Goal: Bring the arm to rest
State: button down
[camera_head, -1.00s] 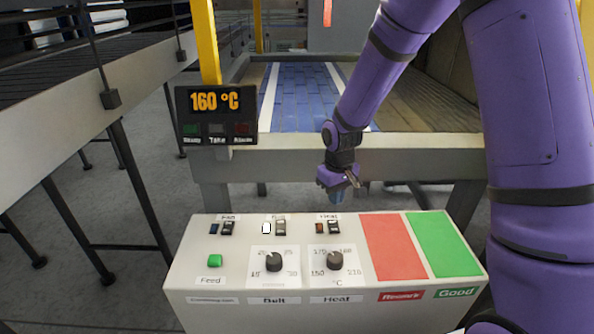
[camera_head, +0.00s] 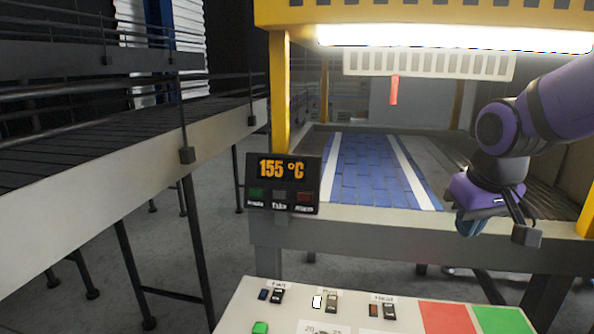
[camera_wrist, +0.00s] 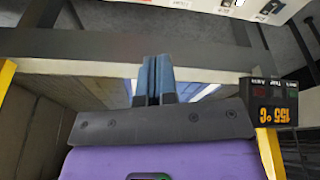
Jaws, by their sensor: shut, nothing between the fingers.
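My gripper (camera_head: 526,236) is at the right of the head view, in front of the near edge of the blue belt's frame and above the control panel. In the wrist view its two blue-grey fingers (camera_wrist: 155,80) are together with nothing between them. My purple arm comes in from the right edge of the head view, bent, with the gripper hanging down.
The white control panel (camera_head: 245,310) with switches, a red pad (camera_head: 447,316) and a green pad (camera_head: 502,319) lies below. A display (camera_head: 284,183) reads 155 °C. The blue belt (camera_head: 372,170) runs back under a yellow-framed machine. A grey conveyor (camera_head: 90,215) stands left.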

jog(key=s+d+r+t, duration=0.1)
jog(key=s+r, duration=0.2)
jog(key=s, duration=0.4)
jog(key=s+r+m+t, duration=0.1)
jog(key=s+r, duration=0.2)
jog(key=s, duration=0.3)
jog(key=shift+s+d, duration=0.4)
